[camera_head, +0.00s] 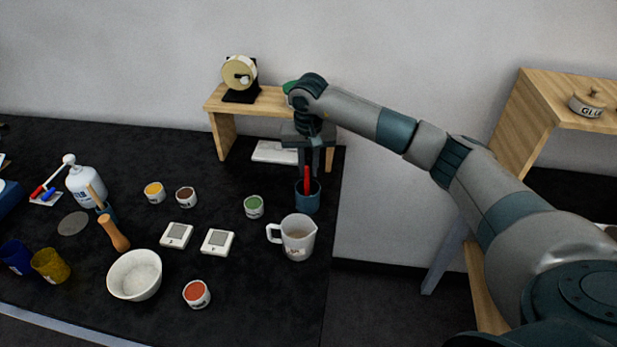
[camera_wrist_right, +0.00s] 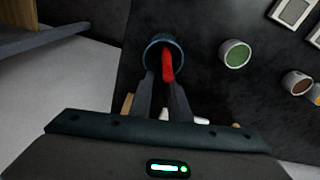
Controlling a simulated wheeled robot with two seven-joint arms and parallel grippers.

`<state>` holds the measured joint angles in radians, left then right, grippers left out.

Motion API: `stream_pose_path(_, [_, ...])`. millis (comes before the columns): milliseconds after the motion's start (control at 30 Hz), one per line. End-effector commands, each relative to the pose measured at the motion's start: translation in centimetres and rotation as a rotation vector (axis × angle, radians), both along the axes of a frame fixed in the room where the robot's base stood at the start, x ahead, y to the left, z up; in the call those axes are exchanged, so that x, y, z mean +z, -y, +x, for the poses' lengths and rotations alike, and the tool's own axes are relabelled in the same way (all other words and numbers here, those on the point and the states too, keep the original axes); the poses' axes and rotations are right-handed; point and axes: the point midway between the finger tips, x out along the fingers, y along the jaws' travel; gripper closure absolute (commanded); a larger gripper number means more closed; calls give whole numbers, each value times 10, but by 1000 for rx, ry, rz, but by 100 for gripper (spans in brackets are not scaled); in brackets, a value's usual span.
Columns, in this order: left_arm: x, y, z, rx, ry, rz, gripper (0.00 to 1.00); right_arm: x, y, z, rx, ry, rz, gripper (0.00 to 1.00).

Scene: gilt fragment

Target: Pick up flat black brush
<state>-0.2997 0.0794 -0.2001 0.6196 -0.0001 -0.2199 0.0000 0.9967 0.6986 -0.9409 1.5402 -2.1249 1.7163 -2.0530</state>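No thing in view shows clearly as a flat black brush. A teal cup (camera_head: 307,203) near the table's right edge holds an upright red handle (camera_head: 307,180); its lower end is hidden in the cup. My right gripper (camera_head: 309,172) points down above this cup, close to the handle's top. In the right wrist view, its two fingers (camera_wrist_right: 163,88) are apart, and the red handle (camera_wrist_right: 168,62) shows by the right fingertip, over the cup (camera_wrist_right: 153,45). I cannot tell whether they touch. My left gripper is not in view.
A measuring jug (camera_head: 298,238) and a green paint pot (camera_head: 254,207) stand near the cup. A wooden shelf (camera_head: 222,133) with a tape dispenser is behind. A white bowl (camera_head: 134,274), more pots and a pump bottle (camera_head: 86,186) stand to the left.

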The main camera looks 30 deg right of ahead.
Motion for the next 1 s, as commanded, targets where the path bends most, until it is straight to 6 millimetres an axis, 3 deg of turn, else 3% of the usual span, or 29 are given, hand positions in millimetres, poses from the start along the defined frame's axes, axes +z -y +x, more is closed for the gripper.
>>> stream_pose_path(100, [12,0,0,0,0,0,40,-12,0,0,-2,-4,1,84])
stream_pose_path(300, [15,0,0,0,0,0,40,-25,1,2,1,0,0,84])
stream_pose_path(733, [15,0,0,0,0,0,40,-25,1,2,0,0,0,84])
stream_pose_path(800, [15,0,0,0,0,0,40,-25,1,2,0,0,0,98])
stream_pose_path(1000, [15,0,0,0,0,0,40,-25,1,2,0,0,0,100])
